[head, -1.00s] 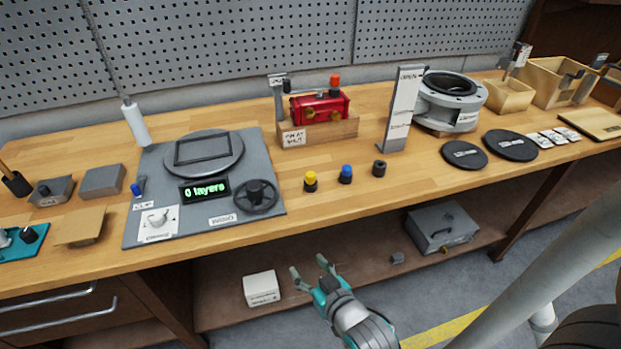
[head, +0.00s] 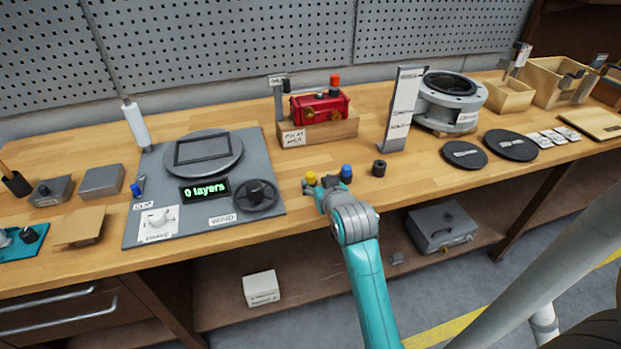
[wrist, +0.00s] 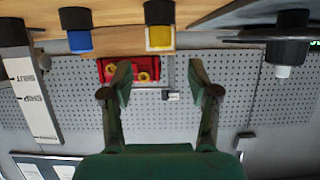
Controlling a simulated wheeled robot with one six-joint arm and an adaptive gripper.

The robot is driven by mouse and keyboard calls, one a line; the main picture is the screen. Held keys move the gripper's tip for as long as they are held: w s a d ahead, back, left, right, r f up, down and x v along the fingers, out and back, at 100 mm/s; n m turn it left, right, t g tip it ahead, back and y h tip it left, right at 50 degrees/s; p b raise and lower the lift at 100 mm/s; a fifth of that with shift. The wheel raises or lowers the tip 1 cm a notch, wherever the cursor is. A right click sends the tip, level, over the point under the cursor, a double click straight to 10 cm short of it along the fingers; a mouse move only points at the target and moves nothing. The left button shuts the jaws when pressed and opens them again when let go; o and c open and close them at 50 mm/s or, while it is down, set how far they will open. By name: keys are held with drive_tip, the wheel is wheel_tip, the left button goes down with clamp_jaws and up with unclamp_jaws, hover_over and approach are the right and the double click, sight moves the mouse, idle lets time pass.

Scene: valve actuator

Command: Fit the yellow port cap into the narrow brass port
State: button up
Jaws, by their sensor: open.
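The yellow port cap (head: 310,177), with a dark base, stands upright on the bench near its front edge. In the wrist view, which is upside down, the yellow cap (wrist: 160,38) shows beyond and between my fingertips. The red valve body (head: 320,105) sits on a wooden block behind it. Brass rings (wrist: 145,76) on its face show partly in the wrist view behind a finger; I cannot tell which is the narrow port. My gripper (head: 326,183) is low at the bench's front edge, by the yellow and blue caps. It is open and empty (wrist: 160,75).
A grey panel with a handwheel (head: 256,195) lies to the left. An upright sign (head: 402,110) stands right of the valve body. Bench between caps and block is clear.

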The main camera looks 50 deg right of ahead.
sight(311, 176)
drive_tip(key=shift+x, duration=3.75)
drive_tip(key=shift+a, duration=0.1)
drive_tip(key=c, duration=0.9)
